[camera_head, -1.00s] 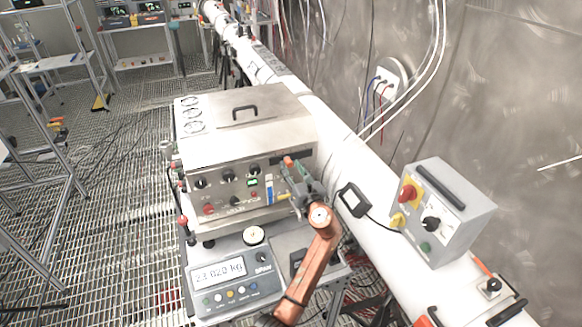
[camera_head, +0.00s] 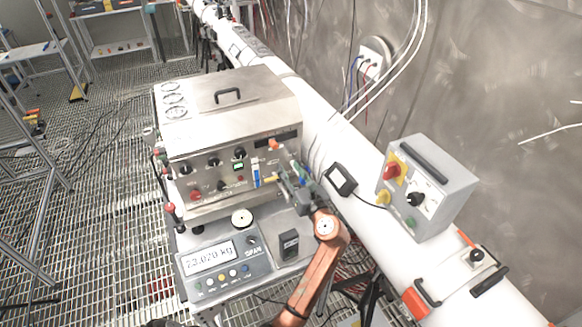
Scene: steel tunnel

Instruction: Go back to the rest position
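A scale with a lit display (camera_head: 210,257) and a small black block (camera_head: 289,243) are in front of the metal box. A grey control box (camera_head: 428,187) with a red knob stands on the white pipe (camera_head: 350,150) at right. Open grating floor (camera_head: 90,220) lies left.

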